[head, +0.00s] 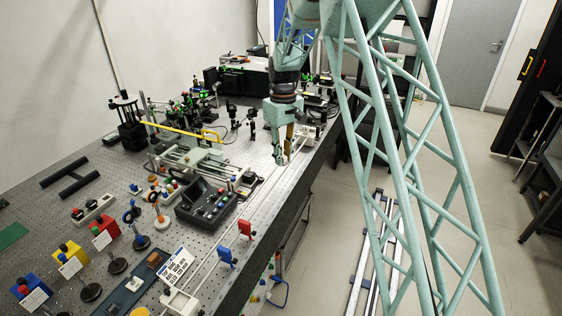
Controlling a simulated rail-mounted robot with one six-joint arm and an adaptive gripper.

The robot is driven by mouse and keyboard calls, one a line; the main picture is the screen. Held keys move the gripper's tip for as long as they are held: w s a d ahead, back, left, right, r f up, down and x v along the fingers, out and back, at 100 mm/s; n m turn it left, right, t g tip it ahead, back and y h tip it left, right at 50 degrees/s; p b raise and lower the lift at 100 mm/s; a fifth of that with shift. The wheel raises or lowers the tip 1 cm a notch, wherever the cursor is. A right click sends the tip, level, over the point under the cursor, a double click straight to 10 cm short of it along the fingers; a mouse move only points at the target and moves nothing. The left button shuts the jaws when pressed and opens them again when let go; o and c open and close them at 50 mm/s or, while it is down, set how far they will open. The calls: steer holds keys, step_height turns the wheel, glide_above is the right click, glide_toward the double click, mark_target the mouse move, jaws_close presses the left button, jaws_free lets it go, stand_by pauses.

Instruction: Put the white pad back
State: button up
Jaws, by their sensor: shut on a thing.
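My gripper (281,158) hangs pointing down over the right edge of the perforated bench (60,170), near the thin rail that runs along that edge. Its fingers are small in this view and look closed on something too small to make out. I cannot tell whether it is the white pad. A tan upright piece (290,132) shows right beside the fingers; I cannot tell whether it is held or stands behind them. I cannot pick out the white pad for certain elsewhere. A white block (180,302) sits at the rail's near end.
A black control box (207,205) and a yellow bar (178,129) lie left of my gripper. Red (245,229) and blue (225,255) blocks stand by the rail. Several optic mounts crowd the far bench. The floor (325,225) right of the bench is partly open.

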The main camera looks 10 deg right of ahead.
mark_target(287, 164)
steer(key=s+m+b, duration=0.1)
steer(key=m, duration=0.1)
steer(key=s+m+b, duration=0.3)
steer(key=s+b, duration=0.1)
steer(key=shift+s+d+r+m, duration=0.2)
steer(key=shift+s+r+m, duration=0.05)
steer(key=shift+m, duration=0.15)
steer(key=shift+s+r+m+b, duration=0.15)
steer(key=shift+s+m+b, duration=0.45)
steer(key=shift+s+m, duration=0.15)
steer(key=shift+s+r+m+b, duration=0.1)
steer(key=shift+s+m+b, duration=0.45)
steer(key=shift+s+m, duration=0.2)
